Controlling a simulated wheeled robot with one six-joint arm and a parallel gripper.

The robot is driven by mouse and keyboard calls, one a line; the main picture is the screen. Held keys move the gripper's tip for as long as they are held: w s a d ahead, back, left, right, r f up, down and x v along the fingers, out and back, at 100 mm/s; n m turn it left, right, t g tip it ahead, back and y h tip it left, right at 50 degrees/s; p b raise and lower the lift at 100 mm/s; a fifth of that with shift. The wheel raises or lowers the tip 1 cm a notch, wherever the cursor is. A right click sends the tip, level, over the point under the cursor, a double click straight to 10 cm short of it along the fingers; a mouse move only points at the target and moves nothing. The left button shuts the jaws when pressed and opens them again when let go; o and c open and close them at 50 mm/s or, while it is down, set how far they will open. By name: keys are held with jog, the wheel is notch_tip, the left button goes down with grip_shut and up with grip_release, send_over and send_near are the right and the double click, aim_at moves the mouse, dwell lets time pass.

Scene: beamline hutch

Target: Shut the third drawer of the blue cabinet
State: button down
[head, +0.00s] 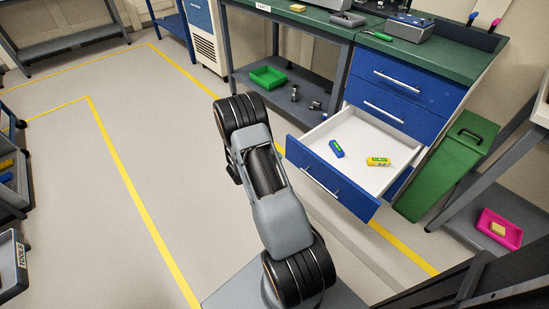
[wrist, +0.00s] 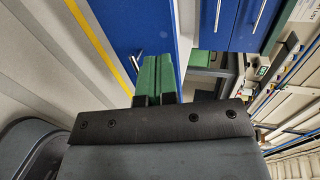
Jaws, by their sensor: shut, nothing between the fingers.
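The blue cabinet (head: 425,83) stands at the right under a green worktop. Its third drawer (head: 330,181) is pulled well out, with a blue front, a silver bar handle and a white inside. A blue item (head: 336,149) and a yellow item (head: 378,161) lie in it. The two drawers above look shut. My gripper (wrist: 157,58) shows in the wrist view, its green fingers shut together and empty. A blue panel with a handle, apparently the drawer front (wrist: 168,25), is beyond the fingertips; I cannot tell whether they touch. In the head view my arm hides the gripper.
A green case (head: 448,165) leans right of the cabinet. A grey bench with a lower shelf (head: 300,92) holding a green tray (head: 268,77) stands left of it. A pink tray (head: 498,229) sits on a shelf at far right. Floor left of my arm is clear.

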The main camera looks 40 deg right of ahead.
jog(key=b, duration=0.1)
send_near(299, 146)
jog(key=x, duration=0.5)
jog(key=shift+d+f, duration=0.15)
jog(key=shift+f, duration=0.25)
jog(key=shift+d, duration=0.9)
